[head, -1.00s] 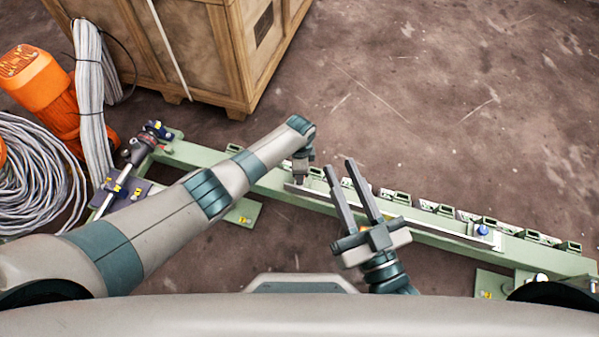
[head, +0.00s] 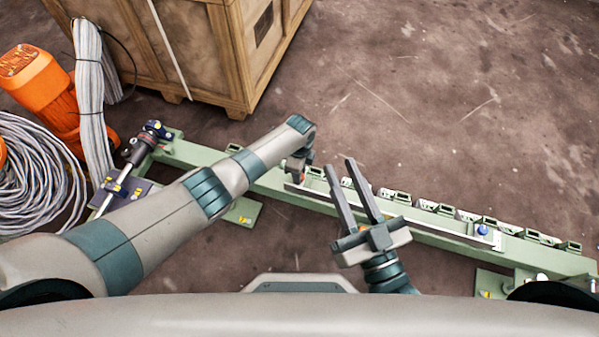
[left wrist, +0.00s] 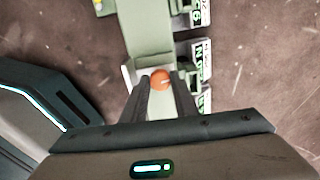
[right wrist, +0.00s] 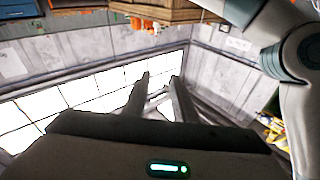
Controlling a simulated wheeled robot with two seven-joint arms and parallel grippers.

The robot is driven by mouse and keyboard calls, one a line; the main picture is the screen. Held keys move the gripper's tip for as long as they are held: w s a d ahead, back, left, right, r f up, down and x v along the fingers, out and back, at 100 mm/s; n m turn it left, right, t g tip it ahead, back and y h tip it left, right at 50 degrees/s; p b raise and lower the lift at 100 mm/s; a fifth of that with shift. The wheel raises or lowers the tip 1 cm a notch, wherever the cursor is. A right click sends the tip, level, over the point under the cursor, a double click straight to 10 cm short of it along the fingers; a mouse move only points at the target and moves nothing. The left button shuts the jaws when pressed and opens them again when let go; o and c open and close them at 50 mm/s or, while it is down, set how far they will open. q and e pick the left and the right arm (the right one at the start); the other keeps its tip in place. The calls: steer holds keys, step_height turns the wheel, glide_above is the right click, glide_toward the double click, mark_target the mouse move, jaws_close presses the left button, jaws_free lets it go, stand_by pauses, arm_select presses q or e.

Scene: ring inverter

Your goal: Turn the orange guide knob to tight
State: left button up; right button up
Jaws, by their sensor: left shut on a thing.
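The round orange guide knob (left wrist: 160,78) sits on the green rail (left wrist: 148,48) in the left wrist view, with a small pale mark on its top. My left gripper (left wrist: 160,84) has its two fingers on either side of the knob and is shut on it. In the head view my left gripper (head: 297,180) points down at the rail, and the arm and fingers hide the knob. My right gripper (head: 340,164) is open and empty, its fingers apart above the floor side of the rail. The right wrist view also shows its parted fingers (right wrist: 160,82).
Small lettered blocks (left wrist: 200,50) line the rail. A blue knob (head: 482,230) sits on its right part. A wooden crate (head: 185,50), an orange motor-like object (head: 38,80) and coiled grey cable (head: 40,185) stand at the left. The floor at upper right is clear.

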arm_select(q)
steer(key=o, duration=1.1)
steer(key=shift+c, duration=0.2)
steer(key=shift+r, duration=0.1)
steer(key=shift+r+p, duration=0.3)
steer(key=shift+r, duration=0.25)
step_height(320, 180, up, 6)
steer(key=p, duration=0.2)
steer(key=shift+r+p, duration=0.25)
steer(key=shift+p, duration=0.1)
step_height(320, 180, up, 10)
steer(key=p, duration=0.2)
steer(key=shift+f+p, duration=0.2)
steer(key=shift+p, duration=0.15)
arm_select(e)
steer(key=s+d+f+g+h, duration=0.2)
steer(key=f+g, duration=0.3)
steer(key=f, duration=0.3)
steer(key=s+d+f+g+h, duration=0.2)
steer(key=s+d+f+g, duration=0.1)
steer(key=f+g, duration=0.3)
steer(key=shift+s+d+f+m, duration=0.3)
steer(key=shift+s+d+f, duration=0.15)
steer(key=shift+f, duration=0.75)
arm_select(q)
steer(key=shift+s+d, duration=0.1)
arm_select(e)
steer(key=shift+w, duration=0.1)
